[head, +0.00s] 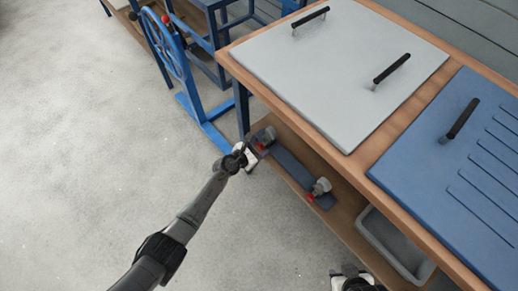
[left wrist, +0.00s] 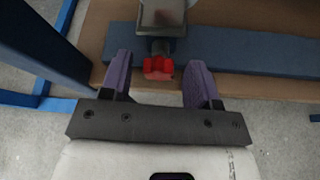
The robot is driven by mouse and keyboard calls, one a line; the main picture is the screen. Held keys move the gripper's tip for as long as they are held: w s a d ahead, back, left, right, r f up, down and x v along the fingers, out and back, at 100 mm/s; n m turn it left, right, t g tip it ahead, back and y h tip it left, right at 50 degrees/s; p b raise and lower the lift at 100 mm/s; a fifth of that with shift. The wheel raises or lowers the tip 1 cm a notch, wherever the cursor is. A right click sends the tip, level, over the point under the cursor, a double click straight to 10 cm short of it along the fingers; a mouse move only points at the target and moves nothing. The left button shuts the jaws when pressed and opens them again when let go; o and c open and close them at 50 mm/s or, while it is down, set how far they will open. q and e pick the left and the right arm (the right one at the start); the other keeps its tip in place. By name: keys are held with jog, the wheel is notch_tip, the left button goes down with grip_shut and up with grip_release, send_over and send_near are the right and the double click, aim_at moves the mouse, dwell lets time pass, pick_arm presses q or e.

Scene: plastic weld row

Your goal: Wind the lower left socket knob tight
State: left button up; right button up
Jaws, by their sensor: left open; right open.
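The lower left socket, a grey block with a red knob (head: 259,147), sits at the left end of a dark blue strip (head: 287,165) on the low shelf. In the left wrist view the red lobed knob (left wrist: 158,68) faces me below the grey socket (left wrist: 162,18). My left gripper (head: 255,150) is at this knob. Its purple fingers are open, one on each side of the knob with gaps showing; nothing is held. A second socket with a red knob (head: 311,197) is farther right on the strip. My right gripper (head: 357,282) is at the bottom edge, partly cut off.
The wooden bench (head: 350,155) overhangs the shelf, with a grey panel (head: 335,70) and a blue panel (head: 450,180) on top. A grey bin (head: 395,245) is on the shelf. A blue frame with a wheel (head: 170,50) stands left. The floor at left is clear.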

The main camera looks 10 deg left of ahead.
pick_arm(q)
jog(key=shift+w, duration=0.1)
jog(key=shift+c, duration=0.2)
jog(key=c, duration=0.9)
jog(key=shift+a+n+g+h, duration=0.1)
jog(key=shift+n+g+h, duration=0.25)
jog(key=shift+n, duration=0.25)
jog(key=shift+w+n+g+h+b, duration=0.15)
jog(key=shift+n+g+h+b, duration=0.3)
jog(key=shift+n, duration=0.65)
jog(key=o, duration=0.9)
jog(key=shift+o, duration=0.2)
